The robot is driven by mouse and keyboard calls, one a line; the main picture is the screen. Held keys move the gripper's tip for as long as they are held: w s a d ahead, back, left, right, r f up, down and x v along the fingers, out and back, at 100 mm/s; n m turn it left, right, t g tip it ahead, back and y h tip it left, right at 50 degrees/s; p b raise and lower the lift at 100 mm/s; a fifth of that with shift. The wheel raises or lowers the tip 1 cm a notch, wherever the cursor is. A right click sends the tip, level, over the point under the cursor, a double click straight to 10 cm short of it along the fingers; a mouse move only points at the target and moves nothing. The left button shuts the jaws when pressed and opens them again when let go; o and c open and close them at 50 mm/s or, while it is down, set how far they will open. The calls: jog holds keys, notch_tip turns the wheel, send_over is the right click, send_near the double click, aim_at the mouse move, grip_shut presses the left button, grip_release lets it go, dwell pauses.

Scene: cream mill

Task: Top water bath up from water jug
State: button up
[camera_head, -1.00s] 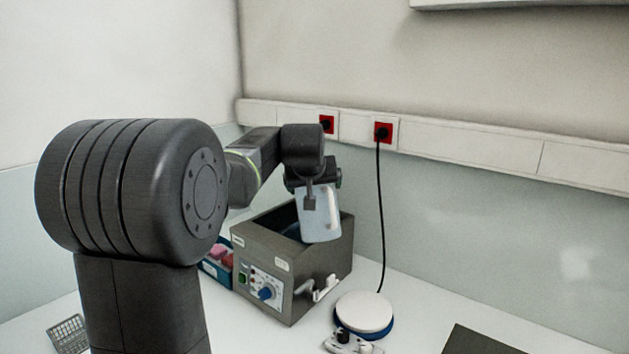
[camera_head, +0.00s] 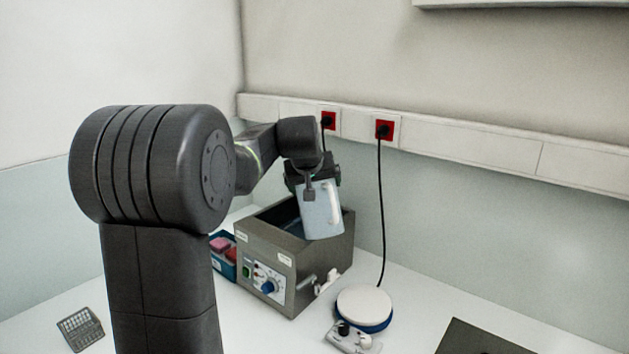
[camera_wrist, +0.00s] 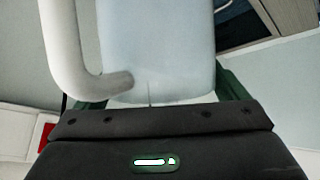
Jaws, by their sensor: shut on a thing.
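The water jug (camera_head: 320,212) is a pale translucent vessel with a white handle. My gripper (camera_head: 308,190) is shut on it and holds it tilted over the right part of the water bath's opening. The wrist view shows the jug (camera_wrist: 155,45) close up between the green fingers, with its handle on the left. The water bath (camera_head: 318,268) is a grey open-topped box with a control panel and blue knob on its front and a tap on its right side. The water inside and any pouring stream cannot be made out.
A blue box with pink and red items (camera_head: 222,246) stands left of the bath. A round white-topped plate with a blue base (camera_head: 364,308) and a small control box (camera_head: 352,338) are on the right. A black cable (camera_head: 381,215) hangs from a red socket. A wire rack (camera_head: 80,330) lies front left.

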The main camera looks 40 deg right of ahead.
jog(key=shift+w+a+f+g+y+p, duration=0.15)
jog(key=shift+f+g+y+p, duration=0.35)
jog(key=shift+f+g+p, duration=1.55)
jog(key=shift+c, duration=0.2)
jog(key=shift+w+d+r+n+t+p, duration=0.1)
jog(key=shift+d+r+n+t+p, duration=0.15)
jog(key=shift+d+r+n+p, duration=0.15)
jog(key=shift+w+d+f+y, duration=0.1)
jog(key=shift+w+d+y, duration=0.05)
jog(key=shift+w+y, duration=0.15)
jog(key=shift+w+g, duration=0.35)
jog(key=shift+g, duration=0.45)
jog(key=shift+w+d+r+n+g+y, duration=0.1)
jog(key=shift+w+r+n+g+y, duration=0.15)
jog(key=shift+g, duration=0.4)
jog(key=shift+w+n+g+y, duration=0.15)
jog(key=shift+w+g, duration=0.2)
jog(key=shift+g, duration=0.3)
dwell(1.9)
